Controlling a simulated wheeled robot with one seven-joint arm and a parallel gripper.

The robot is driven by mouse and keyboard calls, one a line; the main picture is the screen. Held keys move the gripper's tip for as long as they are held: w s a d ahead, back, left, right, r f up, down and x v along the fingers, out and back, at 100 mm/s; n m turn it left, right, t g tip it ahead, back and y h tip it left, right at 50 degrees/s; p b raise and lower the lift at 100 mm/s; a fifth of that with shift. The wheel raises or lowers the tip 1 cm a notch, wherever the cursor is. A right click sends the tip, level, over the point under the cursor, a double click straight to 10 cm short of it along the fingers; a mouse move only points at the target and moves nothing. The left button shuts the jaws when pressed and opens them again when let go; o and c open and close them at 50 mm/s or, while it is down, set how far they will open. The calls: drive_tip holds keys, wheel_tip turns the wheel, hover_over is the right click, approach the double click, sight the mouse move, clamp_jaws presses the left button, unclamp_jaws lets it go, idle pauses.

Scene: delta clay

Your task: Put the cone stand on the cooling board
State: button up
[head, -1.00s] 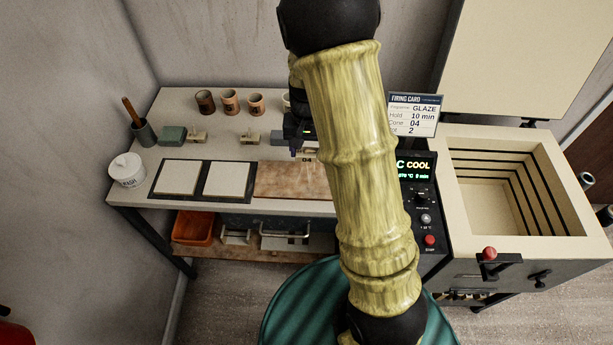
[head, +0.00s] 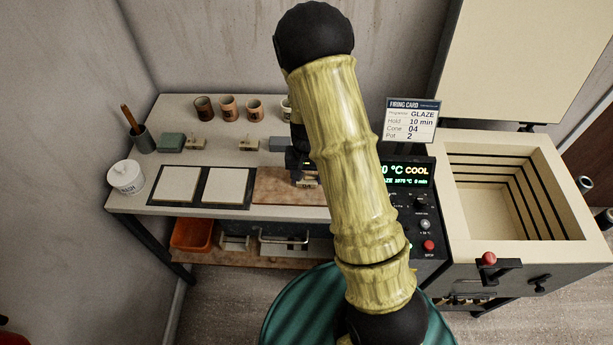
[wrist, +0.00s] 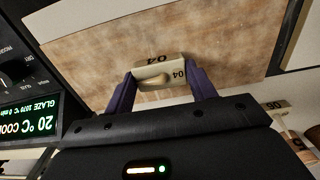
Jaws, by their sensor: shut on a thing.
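The cone stand (wrist: 172,72) is a small cream block marked 04, with a pale cone on it. In the wrist view my gripper (wrist: 160,76) is shut on it, one purple finger on each side. The brown, mottled board (wrist: 110,52), which looks like the cooling board, lies under the stand. In the head view this board (head: 278,187) is on the bench, and my gripper (head: 304,176) is over its right part. My arm hides the board's right end. I cannot tell whether the stand touches the board.
Two similar small stands (head: 196,143) (head: 249,144) are farther back, near a grey-green block (head: 171,142). Cups (head: 228,107) line the back. Two pale tiles (head: 176,184) lie left of the board. The control panel (head: 416,205) and open kiln (head: 480,190) are at right.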

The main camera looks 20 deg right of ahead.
sight(306, 179)
drive_tip(key=shift+a+f, duration=0.15)
drive_tip(key=shift+f, duration=0.1)
drive_tip(key=shift+s+f, duration=0.1)
drive_tip(key=shift+f, duration=0.05)
drive_tip(key=o, duration=1)
wheel_tip(306, 179, up, 12)
idle(0.4)
